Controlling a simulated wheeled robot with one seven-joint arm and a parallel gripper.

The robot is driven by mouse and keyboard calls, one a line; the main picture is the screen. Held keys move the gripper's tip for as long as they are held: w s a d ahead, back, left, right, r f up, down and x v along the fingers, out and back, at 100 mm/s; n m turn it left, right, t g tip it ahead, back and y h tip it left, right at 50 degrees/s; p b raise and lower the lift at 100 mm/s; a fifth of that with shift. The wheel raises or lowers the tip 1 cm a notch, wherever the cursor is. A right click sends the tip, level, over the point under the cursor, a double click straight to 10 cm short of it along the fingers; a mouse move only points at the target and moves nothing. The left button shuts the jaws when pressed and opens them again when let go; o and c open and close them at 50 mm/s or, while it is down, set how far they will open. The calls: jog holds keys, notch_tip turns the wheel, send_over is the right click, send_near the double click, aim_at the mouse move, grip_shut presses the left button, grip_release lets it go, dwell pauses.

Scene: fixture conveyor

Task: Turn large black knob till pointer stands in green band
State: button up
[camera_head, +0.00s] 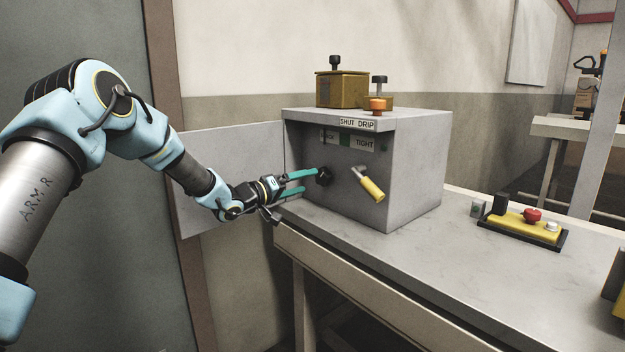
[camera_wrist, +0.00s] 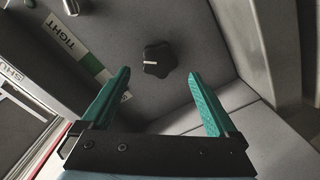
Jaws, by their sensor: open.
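The large black knob (camera_head: 324,176) is on the front face of the grey box (camera_head: 415,165). In the wrist view the knob (camera_wrist: 160,58) is lobed, with a short white line on its left side. My gripper (camera_head: 309,180) is open, its teal fingers reaching toward the knob. In the wrist view the fingertips of my gripper (camera_wrist: 159,76) lie left and right of the knob, with gaps on both sides; contact does not show. A label strip (camera_head: 364,143) reading TIGHT has a green part (camera_head: 345,138). No separate pointer can be made out.
A yellow-handled lever (camera_head: 372,188) sticks out right of the knob. A yellow control box with a red button (camera_head: 532,215) stands right on the bench (camera_head: 420,265).

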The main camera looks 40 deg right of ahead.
aim_at(320, 178)
jog(key=d, duration=0.6)
jog(key=shift+s, duration=0.3)
jog(key=c, duration=1.4)
